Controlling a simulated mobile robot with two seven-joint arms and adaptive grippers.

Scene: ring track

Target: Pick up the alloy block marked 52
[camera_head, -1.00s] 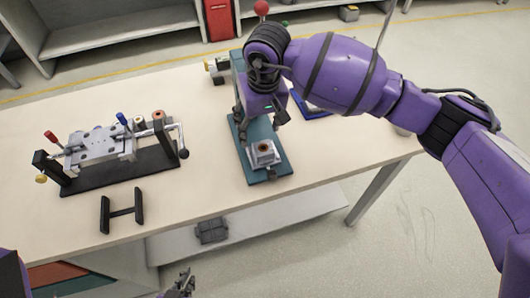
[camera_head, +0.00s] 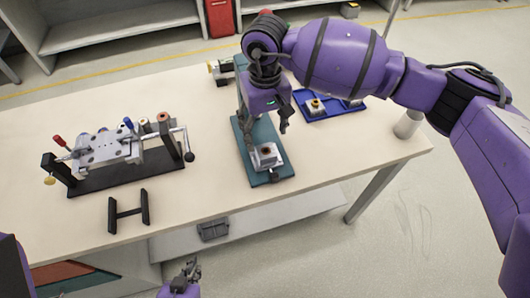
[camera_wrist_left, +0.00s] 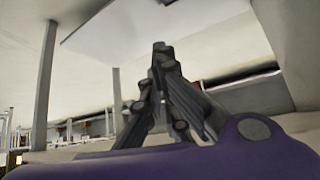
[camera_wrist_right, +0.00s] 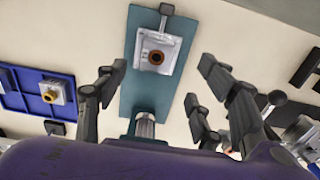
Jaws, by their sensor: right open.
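A silvery metal block (camera_head: 266,156) with a dark-centred copper-coloured ring on top sits on the teal base (camera_head: 277,178). The block also shows in the right wrist view (camera_wrist_right: 158,50). Another light block (camera_head: 315,105) with a brass ring lies in the blue tray and shows in the right wrist view (camera_wrist_right: 52,92). No number is readable on either. My right gripper (camera_head: 265,122) is open and empty above the teal base, its fingers apart on either side of the base in the right wrist view (camera_wrist_right: 161,68). My left gripper (camera_head: 188,272) is low before the table, its fingertips together (camera_wrist_left: 160,52), holding nothing.
A clamp fixture (camera_head: 110,178) with red and blue knobs stands at left on the table (camera_head: 200,190). A black H-shaped stand (camera_head: 128,212) lies before it. The blue tray (camera_head: 345,109) is right of the teal base. A pale cylinder (camera_head: 407,124) stands near the right edge.

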